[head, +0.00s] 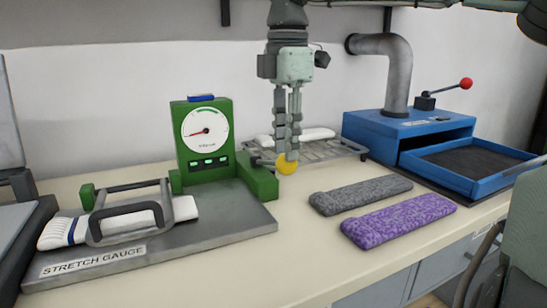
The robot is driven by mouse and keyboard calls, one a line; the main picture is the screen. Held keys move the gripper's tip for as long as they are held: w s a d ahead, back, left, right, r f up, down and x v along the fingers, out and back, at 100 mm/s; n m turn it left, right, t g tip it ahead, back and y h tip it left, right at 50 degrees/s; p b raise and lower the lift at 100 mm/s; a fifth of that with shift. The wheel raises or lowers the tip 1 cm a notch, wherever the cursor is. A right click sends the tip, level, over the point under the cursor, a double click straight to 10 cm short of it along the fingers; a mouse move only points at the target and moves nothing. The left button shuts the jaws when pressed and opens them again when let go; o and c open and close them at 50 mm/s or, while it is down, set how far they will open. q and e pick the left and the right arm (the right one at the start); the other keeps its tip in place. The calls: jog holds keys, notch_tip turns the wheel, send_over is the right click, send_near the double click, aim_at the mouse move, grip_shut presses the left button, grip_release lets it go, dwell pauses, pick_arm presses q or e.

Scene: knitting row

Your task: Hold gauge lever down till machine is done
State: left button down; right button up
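The stretch gauge has a green upright housing (205,140) with a round white dial (206,129); its red needle points left. Several small lit green displays sit under the dial. The gauge lever's yellow knob (287,167) is at the right of the housing, low beside the green side block. My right gripper (287,150) hangs straight down, its fingers close together and seemingly shut, with the tips at the top of the knob. I cannot tell how hard they press. A white knitted piece (180,208) lies under the grey clamp frame (128,220). My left gripper is not in view.
A grey knit piece (360,194) and a purple one (398,219) lie on the cream table (300,240). A metal rack (335,150) with a white piece stands behind the gripper. A blue machine (410,130) with a red-knobbed lever (465,83) stands at the right.

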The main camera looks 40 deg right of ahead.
aim_at(287, 168)
jog(key=shift+w+f, duration=0.1)
jog(key=shift+f, duration=0.3)
jog(key=shift+s+f+b, duration=0.15)
jog(key=shift+f+b, duration=1)
jog(key=shift+s+f+b, duration=0.15)
jog(key=shift+f+b, duration=1)
jog(key=shift+r, duration=0.15)
dwell(0.5)
jog(key=shift+r+p, duration=2.5)
jog(key=shift+r, duration=0.55)
notch_tip(287, 168, up, 7)
jog(key=p, duration=0.4)
jog(key=shift+p, duration=0.3)
jog(key=shift+s+f, duration=0.1)
jog(key=shift+f, duration=0.1)
